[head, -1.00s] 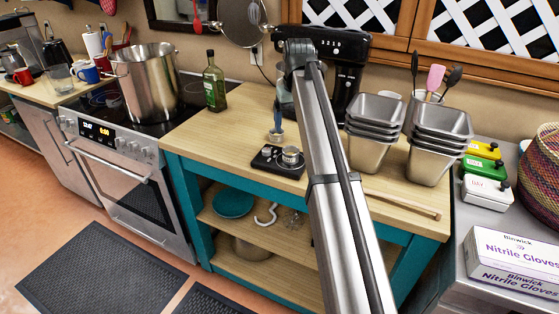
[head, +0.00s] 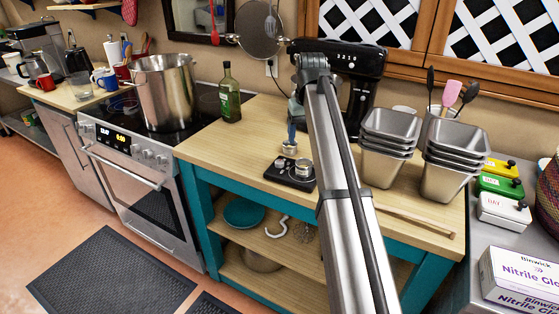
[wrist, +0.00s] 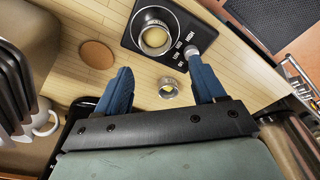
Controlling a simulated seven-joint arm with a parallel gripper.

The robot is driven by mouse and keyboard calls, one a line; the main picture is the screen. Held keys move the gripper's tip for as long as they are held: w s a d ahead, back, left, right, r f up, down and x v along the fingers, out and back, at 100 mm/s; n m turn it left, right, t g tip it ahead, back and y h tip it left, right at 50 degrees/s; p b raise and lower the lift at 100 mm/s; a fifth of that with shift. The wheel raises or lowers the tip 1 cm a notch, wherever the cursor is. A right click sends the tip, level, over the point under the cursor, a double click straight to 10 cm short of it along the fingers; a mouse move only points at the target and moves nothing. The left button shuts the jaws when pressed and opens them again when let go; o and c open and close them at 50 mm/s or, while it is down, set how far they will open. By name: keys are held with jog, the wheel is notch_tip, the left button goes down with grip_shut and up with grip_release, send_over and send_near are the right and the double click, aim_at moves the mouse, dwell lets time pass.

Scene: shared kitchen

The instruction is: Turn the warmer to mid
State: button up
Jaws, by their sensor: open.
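The warmer looks to be the black plate (head: 305,184) on the wooden counter. It also shows in the wrist view (wrist: 146,39), with a metal cup (wrist: 155,32) on it. My gripper (head: 291,138) hangs just behind the plate, apart from the counter. In the wrist view my gripper (wrist: 160,82) is open and empty. Its right fingertip overlaps the knob's edge in the picture; I cannot tell whether they touch.
A brown disc (wrist: 97,54) lies to the left. A black coffee machine (head: 358,68) stands behind my arm, with stacked steel pans (head: 388,145) at right. A green bottle (head: 229,97) stands left.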

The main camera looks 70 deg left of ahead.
aim_at(279, 161)
jog(key=s+a, duration=0.1)
jog(key=a, duration=0.1)
jog(key=s+a+n, duration=0.1)
jog(key=s+a, duration=0.1)
jog(key=a, duration=0.1)
jog(key=s+a+r+n, duration=0.1)
jog(key=s+a, duration=0.1)
jog(key=shift+s+a+h, duration=0.1)
jog(key=shift+a+h, duration=0.1)
jog(key=shift+h, duration=0.1)
jog(key=shift+c, duration=0.8)
notch_tip(279, 161, down, 13)
jog(key=n, duration=0.3)
jog(key=n+h, duration=0.1)
jog(key=n, duration=0.2)
jog(key=shift+s+d+f, duration=0.1)
jog(key=shift+s+f, duration=0.05)
jog(key=shift+f, duration=0.05)
jog(key=c, duration=1.1)
